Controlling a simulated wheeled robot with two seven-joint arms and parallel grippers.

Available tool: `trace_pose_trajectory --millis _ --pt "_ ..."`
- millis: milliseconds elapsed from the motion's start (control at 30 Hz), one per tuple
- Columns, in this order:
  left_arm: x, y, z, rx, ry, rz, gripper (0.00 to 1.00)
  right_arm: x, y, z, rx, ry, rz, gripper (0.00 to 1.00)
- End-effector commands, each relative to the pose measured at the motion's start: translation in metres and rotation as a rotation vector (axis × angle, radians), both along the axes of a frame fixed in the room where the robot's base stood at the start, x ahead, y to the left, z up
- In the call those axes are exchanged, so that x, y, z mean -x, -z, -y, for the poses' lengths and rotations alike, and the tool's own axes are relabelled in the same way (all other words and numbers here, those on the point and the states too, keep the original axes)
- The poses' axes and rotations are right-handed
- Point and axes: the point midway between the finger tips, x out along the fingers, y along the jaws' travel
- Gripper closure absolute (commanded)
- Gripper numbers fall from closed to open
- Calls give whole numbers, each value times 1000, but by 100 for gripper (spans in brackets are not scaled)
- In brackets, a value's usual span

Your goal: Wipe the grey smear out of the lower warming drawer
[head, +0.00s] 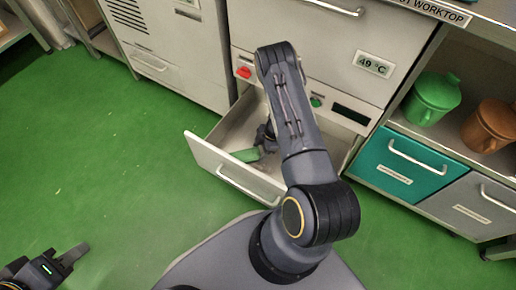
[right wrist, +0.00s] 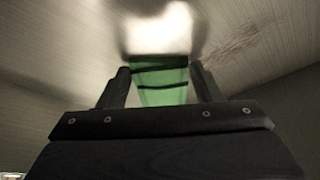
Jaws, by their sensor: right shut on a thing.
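The lower warming drawer (head: 205,158) is pulled open below the warming unit in the head view. My right gripper (head: 262,148) reaches down inside it. It is shut on a green cloth or sponge (head: 244,155), which also shows between the fingers in the right wrist view (right wrist: 160,88). The grey-brown smear (right wrist: 232,43) shows as streaks on the pale drawer surface, up and to the right of the green piece and apart from it. In the head view I cannot make out the smear. My left gripper (head: 76,258) is at the lower left, away from the drawer; its jaw opening is unclear.
The closed upper drawer (head: 320,40) is above the open one. A teal drawer (head: 400,165) and a grey drawer (head: 475,210) are at the right, below a shelf with a green pot (head: 432,98) and a brown pot (head: 490,125). The green floor at left is clear.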

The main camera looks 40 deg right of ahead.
Motion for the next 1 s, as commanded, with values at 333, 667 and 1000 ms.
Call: trace_pose_trajectory --millis 333,667,1000 --pt "0 -5 0 0 0 0 66 22 -1 9 0 0 0 59" --pt "0 -7 0 0 0 0 66 42 1 18 0 2 -2 59" --pt "0 -8 0 0 0 0 66 58 3 24 3 1 -5 59"
